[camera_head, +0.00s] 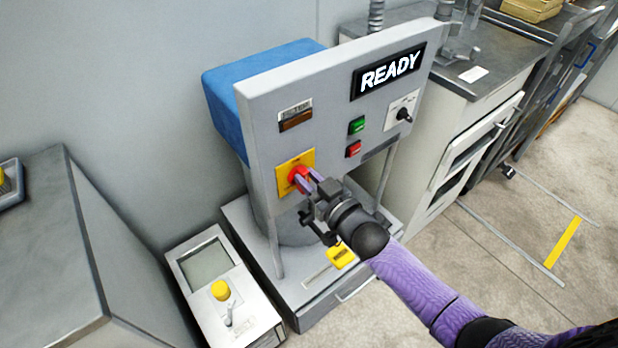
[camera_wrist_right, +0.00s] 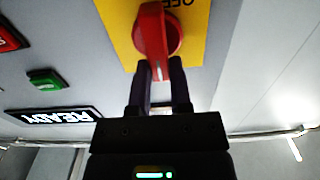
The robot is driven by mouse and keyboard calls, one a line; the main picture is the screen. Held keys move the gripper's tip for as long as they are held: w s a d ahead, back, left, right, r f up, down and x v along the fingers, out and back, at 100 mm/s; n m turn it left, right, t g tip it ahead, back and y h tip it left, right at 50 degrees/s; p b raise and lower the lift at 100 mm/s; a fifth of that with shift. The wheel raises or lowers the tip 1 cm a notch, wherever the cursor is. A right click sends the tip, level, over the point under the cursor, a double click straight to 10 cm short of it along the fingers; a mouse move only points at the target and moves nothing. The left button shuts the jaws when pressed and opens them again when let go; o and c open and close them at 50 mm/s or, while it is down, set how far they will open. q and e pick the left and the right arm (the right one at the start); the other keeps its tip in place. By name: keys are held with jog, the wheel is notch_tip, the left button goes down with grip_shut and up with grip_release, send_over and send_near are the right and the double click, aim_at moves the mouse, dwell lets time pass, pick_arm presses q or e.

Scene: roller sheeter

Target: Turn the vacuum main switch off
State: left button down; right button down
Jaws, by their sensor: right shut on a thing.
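The vacuum main switch (camera_head: 296,177) is a red rotary knob on a yellow plate (camera_head: 283,187), low on the left of the grey panel. My right gripper (camera_head: 306,183) is shut on its red handle. In the right wrist view the red knob (camera_wrist_right: 154,38) sits between the two dark fingers of my right gripper (camera_wrist_right: 160,85), and its white mark points toward the gripper. Part of the word "OFF" shows at the top edge of the yellow plate (camera_wrist_right: 195,45). The fingers hide part of the handle. My left gripper is not in view.
The panel display (camera_head: 389,71) reads READY. Green (camera_head: 357,125) and red (camera_head: 353,149) buttons and a black selector (camera_head: 404,114) are to the knob's right. A small box with a yellow button (camera_head: 220,290) stands at lower left. A grey counter (camera_head: 45,240) is at far left.

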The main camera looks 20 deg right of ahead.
dwell(0.3)
jog(key=n, duration=0.5)
jog(key=a+f+n, duration=0.1)
jog(key=n, duration=0.4)
jog(key=n+b, duration=0.1)
jog(key=n, duration=0.4)
jog(key=shift+s+a+f, duration=0.3)
jog(key=shift+a+f, duration=0.05)
jog(key=shift+a, duration=0.05)
jog(key=shift+f+n, duration=0.15)
jog(key=shift+n, duration=1.05)
jog(key=shift+b, duration=0.3)
jog(key=shift+n, duration=0.4)
jog(key=c, duration=0.5)
grip_release()
jog(key=shift+c, duration=0.2)
